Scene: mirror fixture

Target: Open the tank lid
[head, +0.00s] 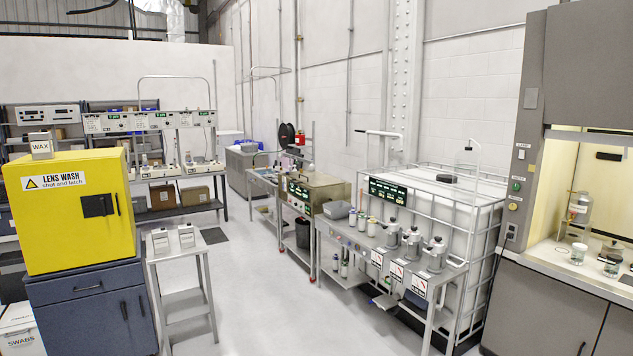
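A large white tank (425,190) in a silver cage frame stands right of centre against the back wall. A small dark lid-like piece (447,178) lies on its pale top; I cannot tell for certain whether it is the lid. A steel box-shaped unit (322,190) with a flat top and a front control panel stands left of the tank; its top looks closed. Neither of my grippers nor my arms show in the head view.
A steel bench (372,240) with several metal canisters stands before the tank. A yellow LENS WASH cabinet (75,225) is at left, beside a small steel stand (176,247). A fume hood (560,285) is at right. The floor (265,300) between is clear.

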